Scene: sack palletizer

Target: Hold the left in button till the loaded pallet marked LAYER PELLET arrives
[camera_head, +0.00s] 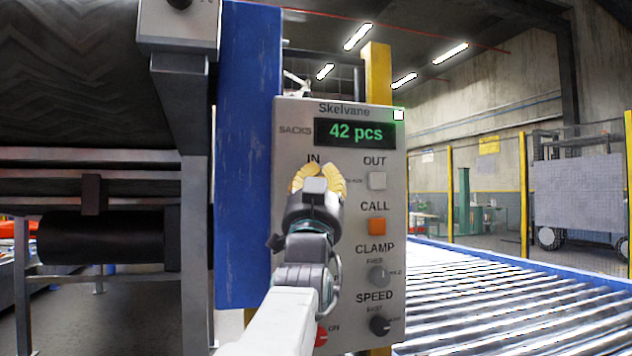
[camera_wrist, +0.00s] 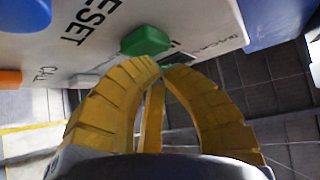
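The grey control panel (camera_head: 350,118) stands ahead, with a green display (camera_head: 355,132) reading 42 pcs SACKS. My gripper (camera_head: 317,172) is in front of the spot under the IN label and hides that button in the head view. In the wrist view, a green button (camera_wrist: 146,40) is right at the fingertips of my gripper (camera_wrist: 161,66); its place beside the grey button fits IN. The yellow fingers are drawn together with nothing between them. I cannot tell whether they touch or press the button. No loaded pallet or LAYER PELLET mark is visible.
The grey OUT button (camera_head: 377,180) and orange CALL button (camera_head: 376,226) are to the right. The CLAMP knob (camera_head: 378,275) and SPEED knob (camera_head: 380,326) are below. A blue post (camera_head: 246,160) is at left. The roller conveyor (camera_head: 500,300) at right looks empty where visible.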

